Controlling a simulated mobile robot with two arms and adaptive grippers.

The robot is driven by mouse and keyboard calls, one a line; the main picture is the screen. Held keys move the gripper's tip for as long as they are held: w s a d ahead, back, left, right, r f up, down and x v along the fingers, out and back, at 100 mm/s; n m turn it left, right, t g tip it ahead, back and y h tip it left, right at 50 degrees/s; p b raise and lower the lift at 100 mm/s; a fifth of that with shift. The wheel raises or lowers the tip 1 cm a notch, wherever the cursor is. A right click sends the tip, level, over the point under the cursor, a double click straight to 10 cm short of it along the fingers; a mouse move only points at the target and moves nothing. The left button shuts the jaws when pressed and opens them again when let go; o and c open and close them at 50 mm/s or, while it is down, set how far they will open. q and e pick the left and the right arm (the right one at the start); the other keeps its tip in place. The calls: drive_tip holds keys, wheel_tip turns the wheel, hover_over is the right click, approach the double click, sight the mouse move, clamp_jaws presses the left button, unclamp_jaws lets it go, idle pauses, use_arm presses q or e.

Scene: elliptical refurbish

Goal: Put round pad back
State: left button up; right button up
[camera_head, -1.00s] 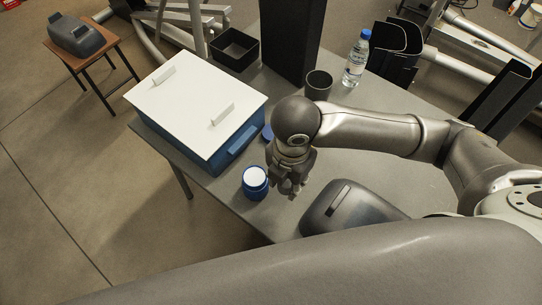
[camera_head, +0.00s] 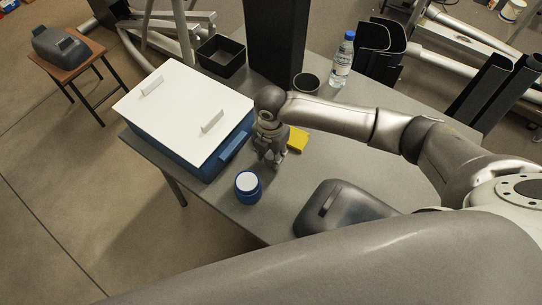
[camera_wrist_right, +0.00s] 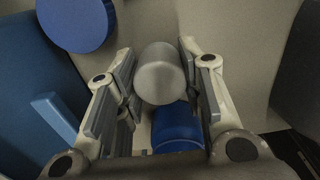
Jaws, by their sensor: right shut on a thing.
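A flat blue disc (camera_wrist_right: 75,22) shows at the upper left of that view, apart from the fingers. A blue jar with a white top (camera_head: 247,187) stands just in front of the gripper. A blue shape (camera_wrist_right: 178,126) shows below the held piece. My left gripper is not in view.
A blue box with a white lid (camera_head: 185,110) stands left of the gripper. A yellow block (camera_head: 297,139) lies behind it. A grey case (camera_head: 342,208) is to the right. A black tray (camera_head: 221,55), dark cup (camera_head: 306,82) and bottle (camera_head: 341,60) stand farther back.

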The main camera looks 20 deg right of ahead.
sight(271, 154)
drive_tip(key=shift+s+f, duration=0.1)
drive_tip(key=shift+f, duration=0.9)
drive_tip(key=shift+f, duration=0.15)
drive_tip(key=o, duration=0.9)
wheel_tip(271, 154, up, 12)
drive_tip(key=shift+r, duration=0.2)
